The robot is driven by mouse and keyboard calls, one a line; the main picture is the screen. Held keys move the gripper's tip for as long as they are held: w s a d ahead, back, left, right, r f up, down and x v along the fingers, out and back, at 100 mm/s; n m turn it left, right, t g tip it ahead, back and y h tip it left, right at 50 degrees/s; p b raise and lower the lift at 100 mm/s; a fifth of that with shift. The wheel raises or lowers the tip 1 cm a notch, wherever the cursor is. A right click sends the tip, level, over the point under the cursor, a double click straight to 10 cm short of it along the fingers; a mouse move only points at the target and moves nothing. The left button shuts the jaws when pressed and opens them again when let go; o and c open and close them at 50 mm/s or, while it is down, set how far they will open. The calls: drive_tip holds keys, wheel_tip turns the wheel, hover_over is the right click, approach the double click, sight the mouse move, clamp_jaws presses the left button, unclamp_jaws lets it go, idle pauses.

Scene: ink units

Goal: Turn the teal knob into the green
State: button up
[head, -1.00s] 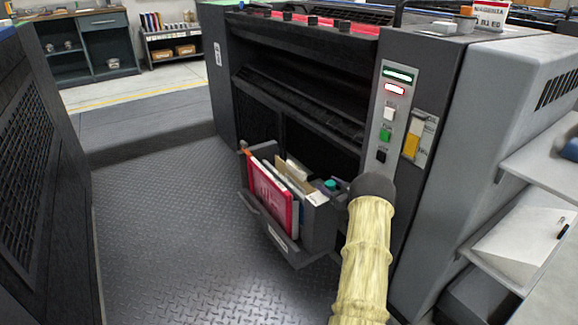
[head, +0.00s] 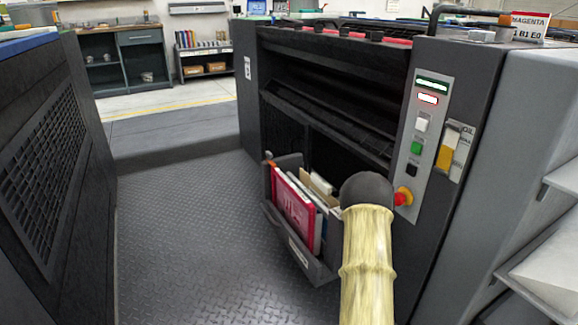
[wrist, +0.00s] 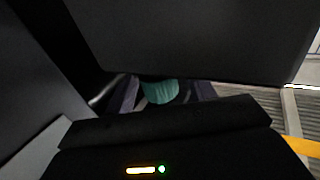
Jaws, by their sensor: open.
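The teal knob (wrist: 161,91) shows in the wrist view as a rounded teal patch, partly covered by dark shapes above and below it. Its pointer and any green zone cannot be seen. My gripper (wrist: 164,86) is open; its dark body with small lights fills the bottom of the wrist view. Narrow dark purple-grey parts, seemingly its fingers, lie left and right of the knob. Whether they touch it I cannot tell. In the head view my arm's dark round end hides the gripper and the knob, beside the press (head: 330,85).
An open bin (head: 312,262) with a red folder (head: 294,208) and papers juts from the press just left of my arm. A control panel (head: 409,165) with buttons and a red emergency stop (head: 403,196) is close on the right. The tread-plate floor (head: 190,240) on the left is clear.

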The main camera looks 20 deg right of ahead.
drive_tip(key=shift+w+a+m+g+h+b, duration=0.1)
drive_tip(key=shift+m+g+h+b, duration=0.2)
drive_tip(key=shift+m+g+h, duration=0.7)
drive_tip(key=shift+m+g+h+b, duration=0.35)
drive_tip(key=shift+m+h, duration=0.35)
drive_tip(key=shift+h, duration=0.6)
drive_tip(key=shift+m+g+h, duration=1.7)
drive_tip(key=shift+g, duration=0.35)
drive_tip(key=shift+m+g+h+b, duration=0.5)
drive_tip(key=shift+m+g+h, duration=0.15)
drive_tip(key=shift+g, duration=0.35)
drive_tip(key=shift+f+m+g+h+b, duration=0.1)
drive_tip(key=shift+m+g+h+b, duration=0.5)
drive_tip(key=shift+m+g, duration=0.85)
drive_tip(key=shift+a+g, duration=0.15)
drive_tip(key=shift+g, duration=0.3)
drive_tip(key=p+v, duration=0.8)
drive_tip(key=v, duration=0.9)
drive_tip(key=w+a+r+n+t+y+p, duration=0.1)
drive_tip(key=a+r+n+t+y+p, duration=0.1)
drive_tip(key=r+p, duration=0.6)
drive_tip(key=w+a+r+n+t+y+p, duration=0.2)
drive_tip(key=a+r+y+p, duration=0.3)
drive_tip(key=r+p, duration=0.3)
drive_tip(key=shift+w+a+r+n+t+y, duration=0.35)
drive_tip(key=shift+r+n+t+y, duration=0.4)
drive_tip(key=shift+r, duration=1.35)
drive_tip(key=shift+s, duration=0.1)
